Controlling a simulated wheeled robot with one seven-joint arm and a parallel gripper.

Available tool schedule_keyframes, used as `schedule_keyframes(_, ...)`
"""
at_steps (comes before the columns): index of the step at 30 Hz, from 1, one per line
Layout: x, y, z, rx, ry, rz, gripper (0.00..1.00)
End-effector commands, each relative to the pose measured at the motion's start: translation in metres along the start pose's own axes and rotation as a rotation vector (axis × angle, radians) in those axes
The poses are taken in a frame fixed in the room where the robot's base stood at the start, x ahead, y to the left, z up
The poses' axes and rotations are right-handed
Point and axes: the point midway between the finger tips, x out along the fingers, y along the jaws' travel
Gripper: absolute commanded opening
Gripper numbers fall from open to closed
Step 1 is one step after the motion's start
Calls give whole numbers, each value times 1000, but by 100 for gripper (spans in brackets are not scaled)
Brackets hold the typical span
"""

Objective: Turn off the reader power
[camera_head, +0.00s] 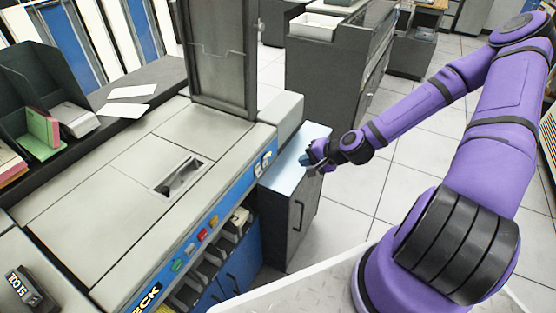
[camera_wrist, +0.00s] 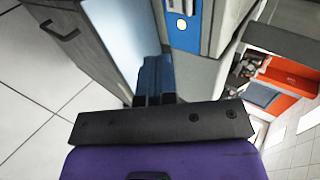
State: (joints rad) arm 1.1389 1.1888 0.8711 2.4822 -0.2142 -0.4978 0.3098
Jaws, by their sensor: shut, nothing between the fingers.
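The card reader (camera_head: 120,190) is a large grey machine with a blue front strip. Along the strip sit several coloured buttons (camera_head: 202,235) in green, red and yellow. A small white control panel (camera_head: 265,162) is at the strip's right end; which control is the power switch I cannot tell.
A grey cabinet (camera_head: 297,205) with a light blue top stands right of the reader, beneath my gripper. Card slots (camera_head: 215,260) line the reader's front. A dark upright panel (camera_head: 217,50) rises behind. Tiled floor (camera_head: 360,205) is free to the right.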

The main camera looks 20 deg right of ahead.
Motion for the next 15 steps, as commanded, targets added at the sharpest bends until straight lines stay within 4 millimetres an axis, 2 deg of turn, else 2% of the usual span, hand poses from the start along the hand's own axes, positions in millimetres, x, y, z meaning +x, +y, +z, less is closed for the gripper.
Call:
schedule_keyframes(5, 15, 0, 1, 0, -2, 0, 0)
schedule_keyframes(15, 77, 0, 1, 0, -3, 0, 0)
